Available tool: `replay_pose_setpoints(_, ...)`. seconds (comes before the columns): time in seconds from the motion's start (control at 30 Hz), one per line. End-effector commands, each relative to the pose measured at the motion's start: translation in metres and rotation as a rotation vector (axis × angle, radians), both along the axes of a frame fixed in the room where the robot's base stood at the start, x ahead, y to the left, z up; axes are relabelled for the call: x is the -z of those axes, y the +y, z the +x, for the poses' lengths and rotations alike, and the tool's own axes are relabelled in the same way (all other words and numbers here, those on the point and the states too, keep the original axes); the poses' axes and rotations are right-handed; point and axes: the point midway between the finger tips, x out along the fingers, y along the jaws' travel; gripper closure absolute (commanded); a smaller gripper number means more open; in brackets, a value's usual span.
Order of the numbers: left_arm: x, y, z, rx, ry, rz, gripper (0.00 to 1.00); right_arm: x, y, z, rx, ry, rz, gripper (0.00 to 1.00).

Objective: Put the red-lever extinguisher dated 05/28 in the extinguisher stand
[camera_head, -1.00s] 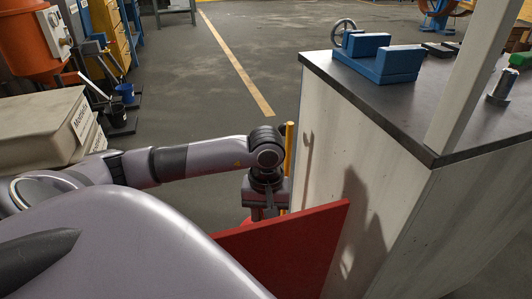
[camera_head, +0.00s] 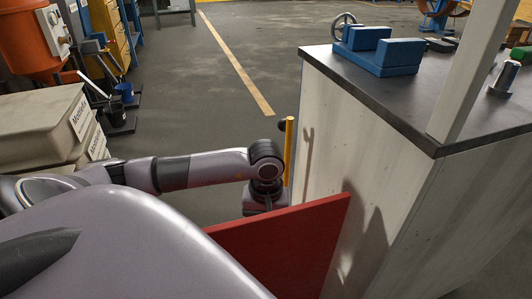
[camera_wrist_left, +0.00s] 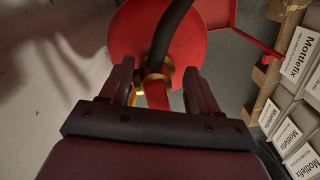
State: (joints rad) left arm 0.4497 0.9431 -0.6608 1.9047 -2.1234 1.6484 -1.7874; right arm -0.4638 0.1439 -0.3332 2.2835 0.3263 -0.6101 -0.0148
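In the left wrist view, a red extinguisher (camera_wrist_left: 125,38) is seen from above, with a brass-coloured neck (camera_wrist_left: 153,73) and a black hose curving over it. My left gripper (camera_wrist_left: 160,72) is open, its fingers on either side of the neck with a gap showing. A narrow red part, possibly the lever, lies between the fingers; no date label is readable. In the head view, my left gripper is hidden behind a red panel (camera_head: 285,245) beside the workbench. A red frame (camera_wrist_left: 250,30), possibly the stand, shows at the wrist view's upper right. My right gripper is out of view.
The pale-sided workbench (camera_head: 410,115) stands close on the right, with a blue vise (camera_head: 385,55) on top. A yellow post (camera_head: 289,150) is just behind my left wrist. Mottlefix sacks (camera_head: 40,125) are stacked at left. The floor (camera_head: 190,85) beyond is clear.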

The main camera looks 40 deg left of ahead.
Motion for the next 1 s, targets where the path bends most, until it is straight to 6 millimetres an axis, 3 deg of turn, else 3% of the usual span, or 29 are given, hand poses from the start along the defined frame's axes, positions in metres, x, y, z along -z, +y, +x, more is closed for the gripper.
replay_pose_setpoints(0.37,-0.006,0.0,0.0,0.001,-0.001,0.001,0.39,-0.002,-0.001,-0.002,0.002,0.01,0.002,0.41)
replay_pose_setpoints(0.8,-0.095,0.001,0.002,0.0,-0.003,0.001,0.39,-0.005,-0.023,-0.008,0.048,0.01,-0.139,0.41)
replay_pose_setpoints(1.0,-0.118,0.001,0.002,0.0,-0.002,0.001,0.39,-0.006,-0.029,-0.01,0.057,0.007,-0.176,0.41)
